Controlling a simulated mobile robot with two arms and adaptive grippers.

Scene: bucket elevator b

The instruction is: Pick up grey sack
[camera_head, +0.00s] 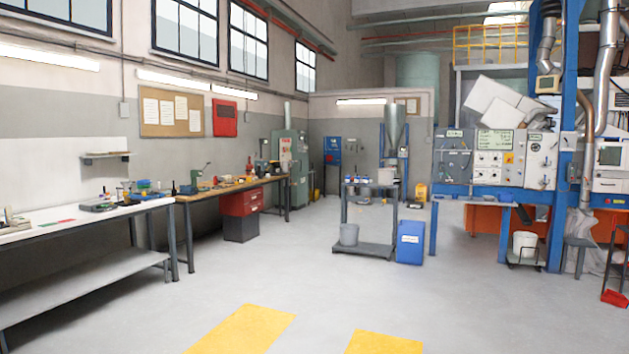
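I see no thing that is clearly the grey sack. A pale grey, crumpled, bag-like shape (597,262) rests on the floor at the right, below a pipe and partly behind a dark stool. I cannot tell whether it is a sack. Neither of my grippers is in view.
Long workbenches (75,230) line the left wall. A blue-framed machine (493,192) and a stool (578,243) stand right. The near floor, with yellow markings (242,330), is clear.

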